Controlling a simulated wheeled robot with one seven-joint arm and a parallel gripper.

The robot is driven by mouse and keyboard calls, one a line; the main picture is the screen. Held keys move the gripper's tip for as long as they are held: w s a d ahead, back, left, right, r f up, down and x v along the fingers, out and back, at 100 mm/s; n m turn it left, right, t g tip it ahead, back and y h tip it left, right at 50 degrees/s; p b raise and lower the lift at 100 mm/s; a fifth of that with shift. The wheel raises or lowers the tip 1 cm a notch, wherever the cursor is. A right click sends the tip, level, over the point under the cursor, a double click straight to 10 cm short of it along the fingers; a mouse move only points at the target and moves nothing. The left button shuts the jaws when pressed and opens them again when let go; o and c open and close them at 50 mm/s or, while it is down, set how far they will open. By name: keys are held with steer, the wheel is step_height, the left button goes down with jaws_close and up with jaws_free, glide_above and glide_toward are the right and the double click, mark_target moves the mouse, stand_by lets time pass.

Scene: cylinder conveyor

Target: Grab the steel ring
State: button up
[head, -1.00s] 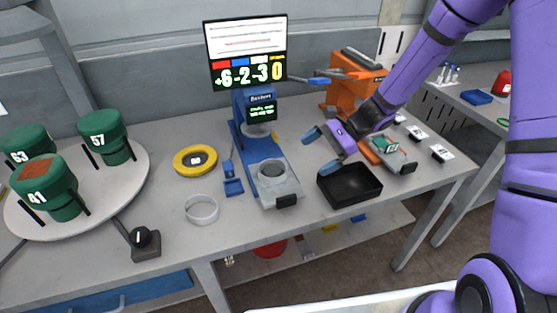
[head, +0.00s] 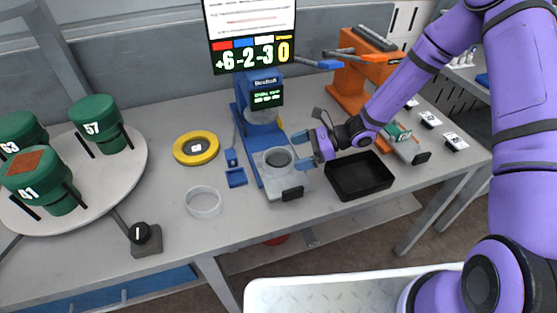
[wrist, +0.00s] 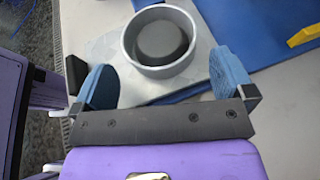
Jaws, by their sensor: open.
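A grey metal ring (head: 278,173) stands on the grey plate of the blue device (head: 246,132), around a dark round core. It also shows in the wrist view (wrist: 160,70), just ahead of my fingers and partly between their lines. A second, paler ring (head: 203,212) lies on the table to the left; I cannot tell for certain which one is the steel ring. My gripper (head: 304,152) is open and empty, just right of the ring on the plate. Its two blue fingers (wrist: 166,80) flank the ring's near side in the wrist view, apart from it.
A black tray (head: 358,195) stands right of the device, beneath my wrist. An orange machine (head: 352,75) is behind it. A yellow ring (head: 196,137) and a round platform (head: 120,190) with green canisters stand to the left.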

mark_target(275, 159)
steer(key=shift+x, duration=2.65)
steer(key=shift+r, duration=0.15)
steer(key=shift+s, duration=0.1)
steer(key=shift+c, duration=0.5)
steer(key=c, duration=0.5)
